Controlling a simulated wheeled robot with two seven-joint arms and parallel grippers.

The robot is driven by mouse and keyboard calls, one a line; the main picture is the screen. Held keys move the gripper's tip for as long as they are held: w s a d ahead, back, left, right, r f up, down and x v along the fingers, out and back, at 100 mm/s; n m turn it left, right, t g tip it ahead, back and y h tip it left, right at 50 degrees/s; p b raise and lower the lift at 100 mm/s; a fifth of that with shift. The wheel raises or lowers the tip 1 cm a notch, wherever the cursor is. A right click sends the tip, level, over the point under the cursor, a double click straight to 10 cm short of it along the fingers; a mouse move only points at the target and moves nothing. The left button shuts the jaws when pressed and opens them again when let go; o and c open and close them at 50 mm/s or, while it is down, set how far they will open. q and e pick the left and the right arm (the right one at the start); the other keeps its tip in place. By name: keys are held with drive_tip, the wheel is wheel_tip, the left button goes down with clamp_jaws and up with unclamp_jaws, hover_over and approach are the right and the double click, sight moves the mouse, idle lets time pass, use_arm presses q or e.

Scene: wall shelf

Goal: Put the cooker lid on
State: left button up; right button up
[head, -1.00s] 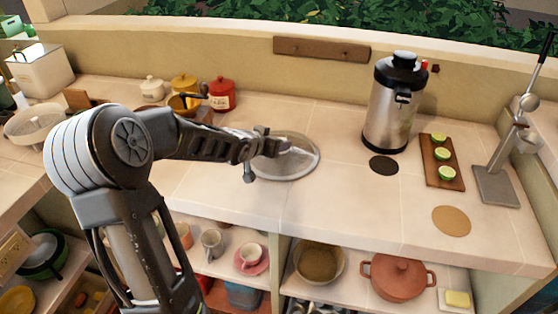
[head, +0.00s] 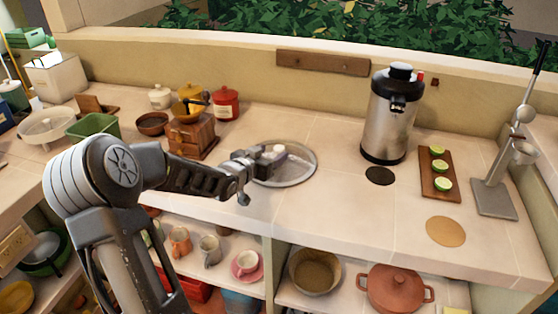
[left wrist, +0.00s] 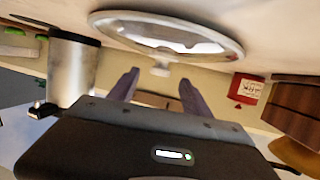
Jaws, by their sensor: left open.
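The lid (head: 301,174), a round clear disc with a metal rim, lies on the counter near the middle of the head view. In the left wrist view the lid (left wrist: 225,42) appears upside down at the top, with a small pale knob (left wrist: 160,70) at its near side. My left gripper (head: 276,155) is over the lid in the head view and hides part of it. Its fingers (left wrist: 157,88) are open, with nothing between them, and the knob appears just beyond the tips. I cannot tell which vessel is the cooker. My right gripper is out of view.
A steel urn (head: 389,125) stands right of the lid, beside a board of cut limes (head: 440,190) and a lever press (head: 494,198). A wooden grinder (head: 192,138) and a red canister (head: 227,103) stand left.

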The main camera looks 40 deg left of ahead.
sight(276, 150)
use_arm(q)
drive_tip(key=shift+w, duration=0.15)
drive_tip(key=shift+p+x, duration=0.45)
drive_tip(key=shift+x, duration=2.2)
clamp_jaws()
